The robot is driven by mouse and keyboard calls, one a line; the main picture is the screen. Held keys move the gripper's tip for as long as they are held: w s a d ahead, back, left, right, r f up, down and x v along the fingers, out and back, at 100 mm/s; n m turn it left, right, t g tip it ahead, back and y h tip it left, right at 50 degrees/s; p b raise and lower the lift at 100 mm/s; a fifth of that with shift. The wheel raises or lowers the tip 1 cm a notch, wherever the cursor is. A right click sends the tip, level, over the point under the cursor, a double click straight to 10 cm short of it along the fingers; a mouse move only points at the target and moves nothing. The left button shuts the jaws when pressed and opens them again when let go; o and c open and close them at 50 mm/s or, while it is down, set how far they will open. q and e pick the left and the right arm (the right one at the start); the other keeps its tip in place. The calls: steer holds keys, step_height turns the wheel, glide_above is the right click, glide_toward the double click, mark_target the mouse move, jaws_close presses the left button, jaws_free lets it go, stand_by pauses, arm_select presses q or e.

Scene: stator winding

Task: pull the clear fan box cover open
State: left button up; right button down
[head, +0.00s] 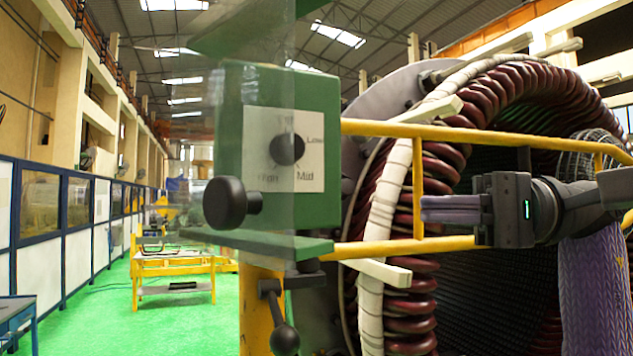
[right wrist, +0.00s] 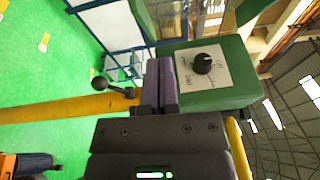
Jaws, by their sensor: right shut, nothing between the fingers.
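The green fan box (head: 325,105) has a white dial plate with a black dial knob (head: 287,149). Its clear cover (head: 270,215) is a see-through upright panel in front of the box's left part; how far it stands from the box I cannot tell. A round black knob (head: 225,203) shows at the cover's lower left. My right gripper (head: 424,208) is shut and empty, right of the box and apart from the cover, pointing left. In the right wrist view its fingers (right wrist: 158,62) are together beside the fan box (right wrist: 225,95). My left gripper is not in view.
Yellow rails (head: 450,132) run above and below my right gripper. Behind them stands the large stator (head: 505,80) with dark red coils. A black ball-ended lever (head: 285,340) hangs below the box. A yellow bench (head: 175,266) stands on the green floor at left.

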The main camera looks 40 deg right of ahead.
mark_target(310, 242)
steer(key=shift+n, duration=0.3)
steer(key=x, duration=0.4)
steer(key=s+p+x, duration=0.1)
steer(key=x, duration=0.3)
steer(key=a+p+x, duration=0.1)
steer(key=x, duration=0.3)
steer(key=shift+s+d+f, duration=0.1)
steer(key=shift+s, duration=0.3)
steer(key=shift+s+a, duration=0.2)
steer(key=shift+a, duration=0.35)
steer(key=shift+a+t+h, duration=0.1)
steer(key=shift+t+h, duration=0.2)
steer(key=shift+h, duration=0.1)
